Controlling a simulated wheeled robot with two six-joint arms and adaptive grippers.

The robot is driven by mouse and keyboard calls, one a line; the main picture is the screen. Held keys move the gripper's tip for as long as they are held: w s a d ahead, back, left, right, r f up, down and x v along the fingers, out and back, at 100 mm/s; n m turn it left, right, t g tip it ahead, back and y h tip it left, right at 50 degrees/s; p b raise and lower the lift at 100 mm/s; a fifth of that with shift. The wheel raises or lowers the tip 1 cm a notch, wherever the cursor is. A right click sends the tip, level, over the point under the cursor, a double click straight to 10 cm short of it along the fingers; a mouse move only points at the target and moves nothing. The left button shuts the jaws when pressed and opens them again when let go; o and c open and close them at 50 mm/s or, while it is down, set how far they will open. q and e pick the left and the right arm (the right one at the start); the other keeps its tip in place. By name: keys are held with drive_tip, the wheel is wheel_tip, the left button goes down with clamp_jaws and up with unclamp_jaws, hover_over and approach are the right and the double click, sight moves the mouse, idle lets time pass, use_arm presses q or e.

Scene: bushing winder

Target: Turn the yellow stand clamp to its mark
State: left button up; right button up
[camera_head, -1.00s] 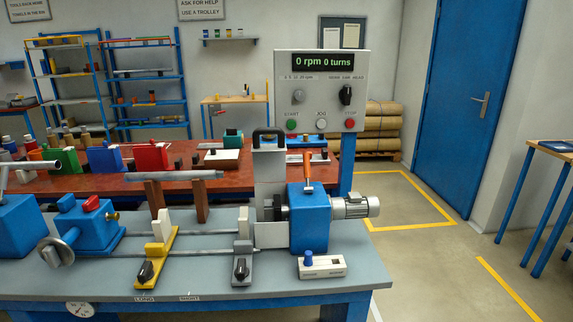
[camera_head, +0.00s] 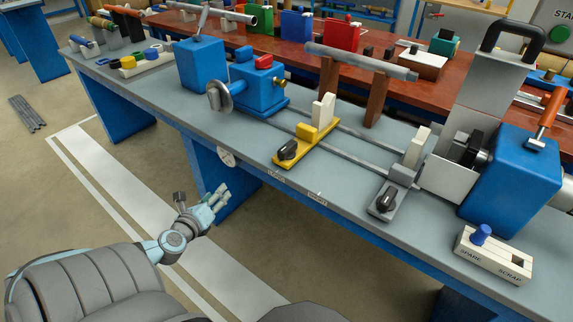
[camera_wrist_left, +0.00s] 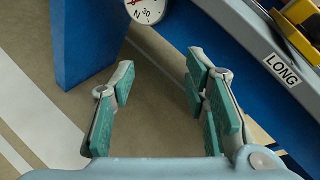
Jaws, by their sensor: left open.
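The yellow stand (camera_head: 305,146) sits across the two rails on the blue-framed bench in the head view. Its black clamp knob (camera_head: 288,150) is at its near end, and a cream upright block stands at its far end. A corner of the yellow stand (camera_wrist_left: 302,30) shows at the top right of the left wrist view. A "LONG" label (camera_wrist_left: 282,68) is on the bench edge below it. My left gripper (camera_head: 222,194) is open and empty, in front of and below the bench edge, apart from the stand. My right gripper is not in view.
A grey stand (camera_head: 398,190) with a black knob is right of the yellow one. A blue tailstock (camera_head: 258,85) with a handwheel is at left. A round dial (camera_head: 227,157) hangs on the bench front. The floor before the bench is clear.

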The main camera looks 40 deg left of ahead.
use_arm(q)
drive_tip(key=w+d+r+m+t+h+b, duration=0.2)
drive_tip(key=w+d+r+m+t+h, duration=0.35)
drive_tip(key=d+r+m, duration=0.55)
drive_tip(key=p, duration=0.2)
approach(295, 142)
drive_tip(key=shift+n+g, duration=0.25)
drive_tip(key=shift+n, duration=0.05)
drive_tip(key=w, duration=0.4)
drive_tip(key=w+a, duration=0.1)
drive_tip(key=w, duration=0.1)
drive_tip(key=shift+w+f, duration=0.1)
drive_tip(key=shift+w, duration=0.1)
drive_tip(key=shift+w+f, duration=0.1)
drive_tip(key=shift+w, duration=0.45)
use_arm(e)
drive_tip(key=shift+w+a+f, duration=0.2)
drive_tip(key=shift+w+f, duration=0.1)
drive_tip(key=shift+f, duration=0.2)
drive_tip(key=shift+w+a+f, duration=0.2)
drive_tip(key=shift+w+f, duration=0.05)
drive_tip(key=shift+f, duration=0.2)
use_arm(q)
drive_tip(key=shift+c, duration=0.4)
